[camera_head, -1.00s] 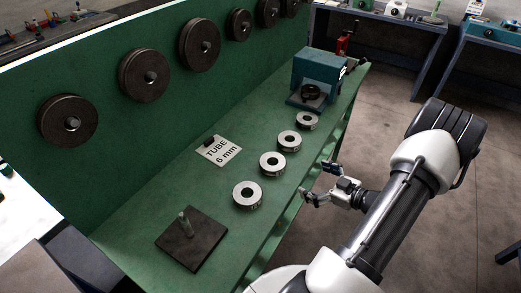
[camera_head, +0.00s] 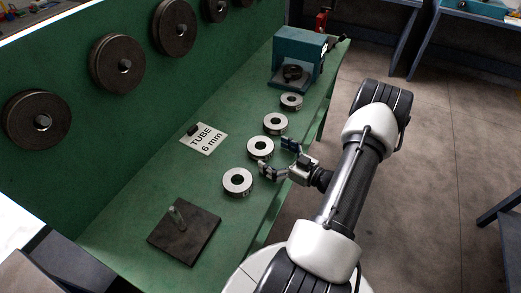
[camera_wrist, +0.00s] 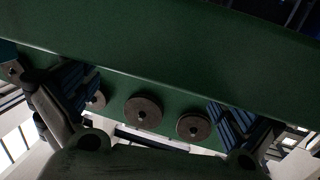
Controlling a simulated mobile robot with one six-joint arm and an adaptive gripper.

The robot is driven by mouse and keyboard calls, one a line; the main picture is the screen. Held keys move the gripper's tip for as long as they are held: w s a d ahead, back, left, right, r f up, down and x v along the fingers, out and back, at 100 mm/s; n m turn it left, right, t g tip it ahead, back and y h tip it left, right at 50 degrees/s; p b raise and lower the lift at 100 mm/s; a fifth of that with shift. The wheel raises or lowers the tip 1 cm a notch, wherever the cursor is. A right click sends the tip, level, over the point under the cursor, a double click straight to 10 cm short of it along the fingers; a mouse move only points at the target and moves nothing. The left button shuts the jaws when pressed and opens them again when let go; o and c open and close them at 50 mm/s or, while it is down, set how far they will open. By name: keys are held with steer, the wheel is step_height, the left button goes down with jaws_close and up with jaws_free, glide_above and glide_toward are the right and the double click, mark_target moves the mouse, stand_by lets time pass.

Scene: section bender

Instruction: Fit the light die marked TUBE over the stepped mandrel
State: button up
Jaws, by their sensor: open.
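Several light ring dies stand in a row on the green bench: the nearest die (camera_head: 238,182), a second die (camera_head: 260,148), a third die (camera_head: 275,123) and a far die (camera_head: 291,102). Their markings are too small to read, so I cannot tell which is marked TUBE. The stepped mandrel (camera_head: 177,218) stands upright and bare on a dark square plate (camera_head: 196,240) at the near end. My gripper (camera_head: 277,158) is open and empty at the bench's right edge, beside the second die. In the wrist view, its fingers (camera_wrist: 150,105) are spread, with no die between them.
A card reading "TUBE 6 mm" (camera_head: 204,139) lies left of the dies with a small dark object on it. A teal machine (camera_head: 299,57) stands at the far end. Dark discs (camera_head: 118,62) hang on the green back panel (camera_head: 75,75). Bench between card and plate is clear.

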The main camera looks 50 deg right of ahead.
mark_target(259, 144)
steer(key=shift+w+b, duration=0.75)
steer(key=shift+w, duration=2.05)
steer(key=c, duration=1.5)
steer(key=shift+o, duration=0.2)
steer(key=shift+w+r, duration=0.15)
steer(key=shift+w, duration=0.05)
